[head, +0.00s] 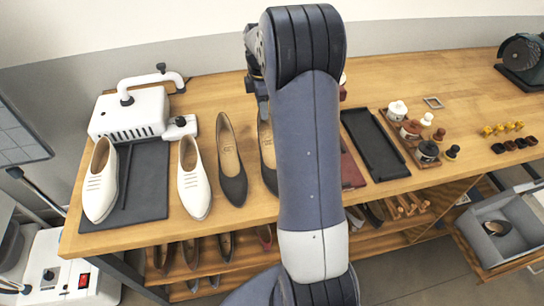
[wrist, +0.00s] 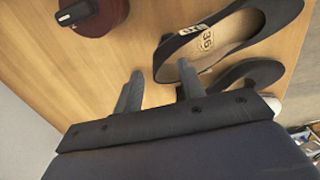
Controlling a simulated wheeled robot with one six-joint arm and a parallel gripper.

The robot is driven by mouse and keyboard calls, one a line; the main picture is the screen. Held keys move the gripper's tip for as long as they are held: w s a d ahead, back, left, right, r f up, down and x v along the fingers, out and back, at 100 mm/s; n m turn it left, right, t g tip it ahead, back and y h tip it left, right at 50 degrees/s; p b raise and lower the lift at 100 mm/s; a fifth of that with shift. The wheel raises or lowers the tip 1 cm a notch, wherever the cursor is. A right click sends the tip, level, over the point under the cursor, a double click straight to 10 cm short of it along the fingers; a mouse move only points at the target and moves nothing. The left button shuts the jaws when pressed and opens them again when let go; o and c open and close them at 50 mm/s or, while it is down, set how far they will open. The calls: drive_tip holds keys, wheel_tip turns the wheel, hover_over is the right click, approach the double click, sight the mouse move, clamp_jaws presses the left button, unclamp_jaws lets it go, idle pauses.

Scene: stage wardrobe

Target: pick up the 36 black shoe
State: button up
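Two black flat shoes with tan insoles stand side by side on the wooden bench in the head view: one (head: 232,184) in full view, the other (head: 269,178) partly behind my arm. In the wrist view a black shoe (wrist: 274,15) has a "36" label on its insole near the heel. A second black shoe (wrist: 268,72) lies beside it, its label not readable. I cannot tell which head-view shoe bears the 36. My gripper (wrist: 160,86) is open and empty, its fingertips close to the heel end of the 36 shoe. My arm mostly hides it in the head view.
White shoes (head: 193,183) stand to the left, one on a dark mat (head: 145,185), with a white machine (head: 130,112) behind. A dark red round object (wrist: 100,18) lies near my gripper. A black tray (head: 374,145) and small bottles (head: 398,109) are on the right. More shoes fill the shelf below.

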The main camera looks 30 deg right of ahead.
drive_tip(key=shift+d+f, duration=0.15)
drive_tip(key=shift+f, duration=0.55)
drive_tip(key=shift+c, duration=0.5)
clamp_jaws()
